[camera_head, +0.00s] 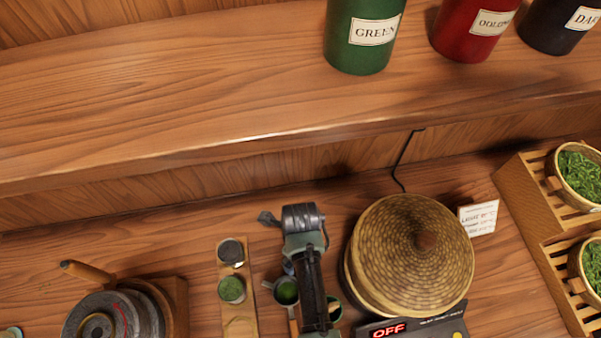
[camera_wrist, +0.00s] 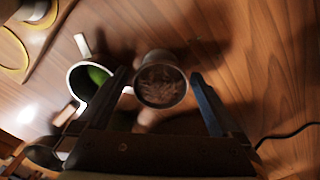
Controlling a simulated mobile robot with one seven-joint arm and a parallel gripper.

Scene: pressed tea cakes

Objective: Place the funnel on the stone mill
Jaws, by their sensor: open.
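The stone mill (camera_head: 122,312) stands at the lower left in the head view, a round grey stone on a wooden base with a wooden handle, partly cut off by the frame. My gripper (camera_wrist: 160,76) is open in the wrist view, its two dark fingers apart. Between and beyond them shows a small round vessel (camera_wrist: 160,93) with a pale rim and brownish inside. It may be the funnel, but I cannot tell; whether the fingers touch it is also unclear. In the head view my arm covers that spot, and I see no clear funnel there.
A wooden board (camera_head: 238,318) with small dishes lies between mill and cup. A woven cone lid (camera_head: 400,250) stands right of my arm, a shelf (camera_head: 200,110) behind.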

